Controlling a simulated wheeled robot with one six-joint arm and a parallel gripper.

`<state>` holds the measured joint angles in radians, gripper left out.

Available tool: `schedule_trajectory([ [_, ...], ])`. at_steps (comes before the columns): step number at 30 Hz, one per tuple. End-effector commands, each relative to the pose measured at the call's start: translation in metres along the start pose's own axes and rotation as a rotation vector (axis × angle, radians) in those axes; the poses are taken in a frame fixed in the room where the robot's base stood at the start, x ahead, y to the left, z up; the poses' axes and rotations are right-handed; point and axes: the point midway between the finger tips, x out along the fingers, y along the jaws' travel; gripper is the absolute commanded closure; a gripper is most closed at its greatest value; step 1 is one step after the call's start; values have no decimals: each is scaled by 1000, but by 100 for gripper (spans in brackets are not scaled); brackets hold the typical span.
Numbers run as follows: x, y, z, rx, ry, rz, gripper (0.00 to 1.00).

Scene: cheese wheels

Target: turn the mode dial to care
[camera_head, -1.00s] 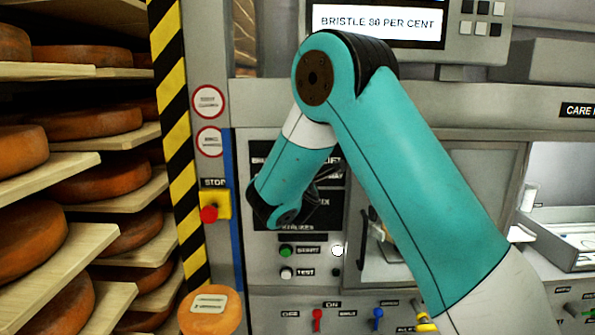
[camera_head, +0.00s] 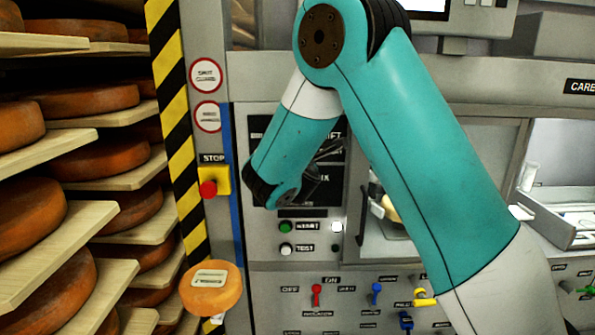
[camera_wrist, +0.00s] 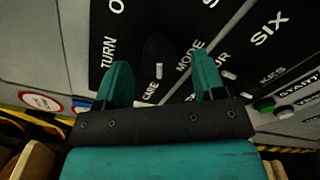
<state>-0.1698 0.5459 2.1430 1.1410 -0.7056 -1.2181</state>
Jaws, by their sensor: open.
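The mode dial (camera_wrist: 158,52) is a dark knob with a white mark on a black panel, beside the word MODE. In the wrist view, the mark is at the knob's lower end, on the side of the word CARE. The word TURN is to the left. My gripper (camera_wrist: 161,62) is open, with one teal finger on each side of the dial in the picture. I cannot tell whether the fingers touch it or how far off it is. In the head view, my arm hides the dial and most of the panel (camera_head: 258,127).
A second dial (camera_wrist: 229,74) is close to the right finger. The green start button (camera_head: 286,227) and white test button (camera_head: 286,249) are below the panel. A red stop button (camera_head: 208,188) is left. Cheese shelves (camera_head: 110,185) fill the left side. Coloured switches (camera_head: 316,295) line the lower panel.

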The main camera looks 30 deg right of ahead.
Motion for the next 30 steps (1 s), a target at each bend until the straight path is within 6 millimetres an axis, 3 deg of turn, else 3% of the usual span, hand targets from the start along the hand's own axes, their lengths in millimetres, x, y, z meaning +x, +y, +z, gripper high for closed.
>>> schedule_trajectory([
  [9, -83, -5, -5, 0, 6, 5, 37],
  [15, -125, -4, -3, 0, 4, 4, 37],
  [21, -146, -2, -1, -1, 1, 1, 37],
  [30, -150, -1, 0, -1, -1, -1, 37],
])
